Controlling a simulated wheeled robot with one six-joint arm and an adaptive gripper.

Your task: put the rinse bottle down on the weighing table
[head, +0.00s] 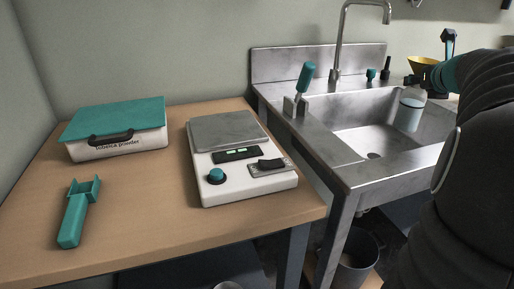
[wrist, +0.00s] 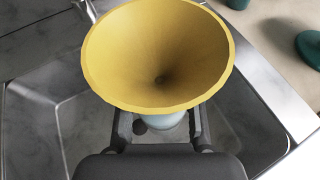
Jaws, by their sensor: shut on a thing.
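The rinse bottle (head: 409,112) is pale and translucent, and hangs over the sink basin in the head view, partly hidden by my arm. A yellow funnel (head: 423,66) sits above its top; in the wrist view the funnel (wrist: 158,55) covers most of the bottle (wrist: 165,122). My gripper (wrist: 160,127) is shut around the bottle just below the funnel. The weighing table (head: 150,205) is a wooden table to the left of the sink, well apart from the bottle.
On the table stand a white scale (head: 247,185), a teal-lidded box (head: 112,143) and a teal scoop (head: 75,220). Bare wood shows between them and along the front. The sink (head: 330,150) has a tall tap (head: 341,40) and a teal-handled brush (head: 304,78).

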